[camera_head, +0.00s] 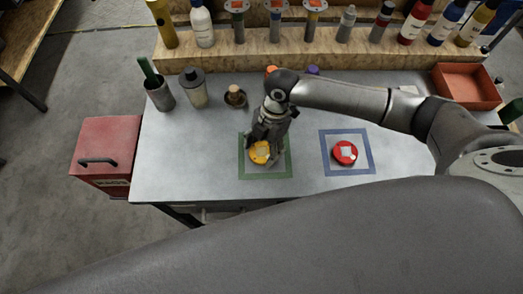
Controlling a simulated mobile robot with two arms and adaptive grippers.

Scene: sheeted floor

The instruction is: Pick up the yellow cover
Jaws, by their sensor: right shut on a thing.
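The yellow cover (259,153) is a small round piece with a pale square on top. It is inside the green square outline (285,172) on the grey table. My right gripper (264,148) points down over it and is shut on it. The fingers and wrist hide part of the cover's right and far edges. I cannot tell whether the cover touches the table. My left gripper is not in view.
A red round cover (345,153) lies in a blue square outline (368,165) to the right. A cup (159,95), a grey jar (194,88) and a small pot (235,97) stand at the back left. A red tray (466,87) is at the back right. Bottles line the wooden shelf (290,52).

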